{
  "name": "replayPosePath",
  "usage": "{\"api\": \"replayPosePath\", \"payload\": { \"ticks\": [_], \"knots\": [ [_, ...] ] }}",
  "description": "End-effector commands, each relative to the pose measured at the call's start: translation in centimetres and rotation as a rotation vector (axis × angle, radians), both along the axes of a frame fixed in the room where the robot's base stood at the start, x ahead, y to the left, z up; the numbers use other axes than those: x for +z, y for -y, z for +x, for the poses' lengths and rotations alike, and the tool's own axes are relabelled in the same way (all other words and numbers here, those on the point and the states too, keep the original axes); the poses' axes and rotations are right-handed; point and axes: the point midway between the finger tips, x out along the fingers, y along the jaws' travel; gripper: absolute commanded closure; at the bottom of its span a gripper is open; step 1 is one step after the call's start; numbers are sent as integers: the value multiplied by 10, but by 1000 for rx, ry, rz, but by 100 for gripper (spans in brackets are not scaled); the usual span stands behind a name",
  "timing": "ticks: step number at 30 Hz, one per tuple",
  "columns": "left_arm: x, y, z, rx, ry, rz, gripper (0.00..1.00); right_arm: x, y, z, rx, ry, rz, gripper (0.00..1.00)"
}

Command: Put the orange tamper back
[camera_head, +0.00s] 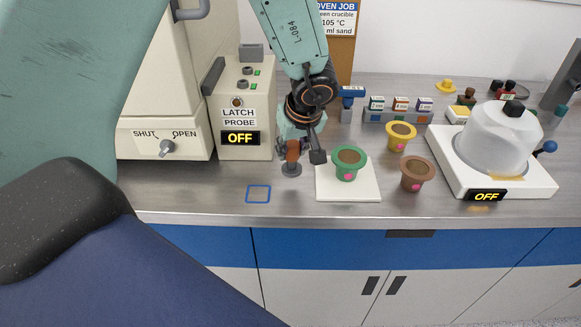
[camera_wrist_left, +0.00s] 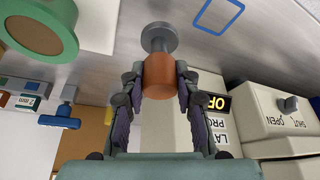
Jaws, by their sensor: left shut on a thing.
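The orange tamper (camera_head: 292,152) has an orange handle and a grey round foot, which points down. My left gripper (camera_head: 303,152) is shut on its handle. In the left wrist view the handle (camera_wrist_left: 159,76) sits between the two fingers (camera_wrist_left: 160,85), with the foot beyond them. The tamper looks upright, at or just above the bench; I cannot tell whether it touches. A blue square outline (camera_head: 258,185) on the bench lies to its left and nearer the front edge; it also shows in the left wrist view (camera_wrist_left: 207,28). My right gripper is not in view.
A green pot (camera_head: 345,175) stands on a white board (camera_head: 328,195) just right of the tamper. Yellow (camera_head: 400,142) and brown (camera_head: 415,184) pots stand farther right. The beige latch probe box (camera_head: 238,148) stands behind left. Bench around the blue outline is clear.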

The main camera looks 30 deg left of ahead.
Motion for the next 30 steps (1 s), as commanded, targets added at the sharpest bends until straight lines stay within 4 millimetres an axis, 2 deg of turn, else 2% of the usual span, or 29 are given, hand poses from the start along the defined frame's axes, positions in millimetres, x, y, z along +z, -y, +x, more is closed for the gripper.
{"api": "replayPosePath", "payload": {
  "ticks": [1,6,21,22,30],
  "knots": [
    [-14,0,-1,1,-3,-1,100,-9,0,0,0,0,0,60],
    [-37,-1,-2,1,-2,-1,100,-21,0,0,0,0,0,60],
    [-44,-3,-3,1,-2,-1,100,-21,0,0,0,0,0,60],
    [-44,-3,-3,0,-2,-1,68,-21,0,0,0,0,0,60],
    [-44,-3,-3,1,-2,-1,47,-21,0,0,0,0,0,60]
  ]
}}
